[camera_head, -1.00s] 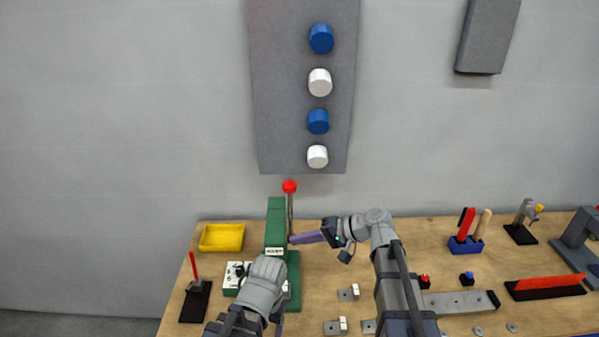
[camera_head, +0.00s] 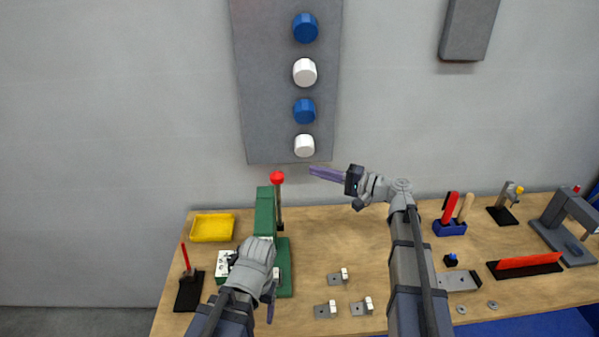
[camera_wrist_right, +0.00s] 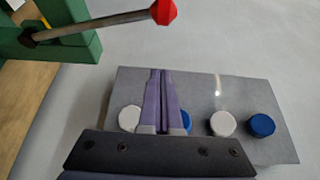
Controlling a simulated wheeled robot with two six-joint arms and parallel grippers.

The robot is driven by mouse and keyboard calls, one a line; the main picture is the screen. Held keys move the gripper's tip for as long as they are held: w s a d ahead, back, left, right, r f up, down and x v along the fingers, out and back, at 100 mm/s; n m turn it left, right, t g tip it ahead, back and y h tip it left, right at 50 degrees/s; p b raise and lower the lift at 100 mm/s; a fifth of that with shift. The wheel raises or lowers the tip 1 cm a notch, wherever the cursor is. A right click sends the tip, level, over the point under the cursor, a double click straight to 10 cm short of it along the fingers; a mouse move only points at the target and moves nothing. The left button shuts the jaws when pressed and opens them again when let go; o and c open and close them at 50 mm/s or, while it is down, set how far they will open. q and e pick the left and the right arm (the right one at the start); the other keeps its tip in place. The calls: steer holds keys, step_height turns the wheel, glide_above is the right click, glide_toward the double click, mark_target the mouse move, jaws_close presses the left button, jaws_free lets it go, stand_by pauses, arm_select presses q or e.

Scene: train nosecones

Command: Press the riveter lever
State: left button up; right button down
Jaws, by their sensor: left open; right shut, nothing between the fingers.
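The green riveter (camera_head: 265,215) stands on the table left of centre. Its lever is a grey rod with a red knob (camera_head: 277,178), pointing up. In the right wrist view the red knob (camera_wrist_right: 163,12) and rod show at the top, with part of the green riveter body (camera_wrist_right: 70,25). My right gripper (camera_head: 312,170) is shut and empty, raised to the right of the knob and apart from it; its purple fingers (camera_wrist_right: 162,100) are together in the wrist view. My left gripper (camera_head: 270,312) is low in front of the riveter, its fingers partly hidden by my arm.
A grey wall panel (camera_head: 285,130) with blue and white knobs hangs behind. A yellow tray (camera_head: 212,227) and a black stand with a red handle (camera_head: 188,290) are at the left. Small metal brackets (camera_head: 325,310) lie in front. A blue tool holder (camera_head: 450,228) stands at the right.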

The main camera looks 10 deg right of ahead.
steer(key=x, duration=1)
steer(key=shift+s+a, duration=0.1)
steer(key=shift+s, duration=2)
steer(key=shift+s, duration=0.1)
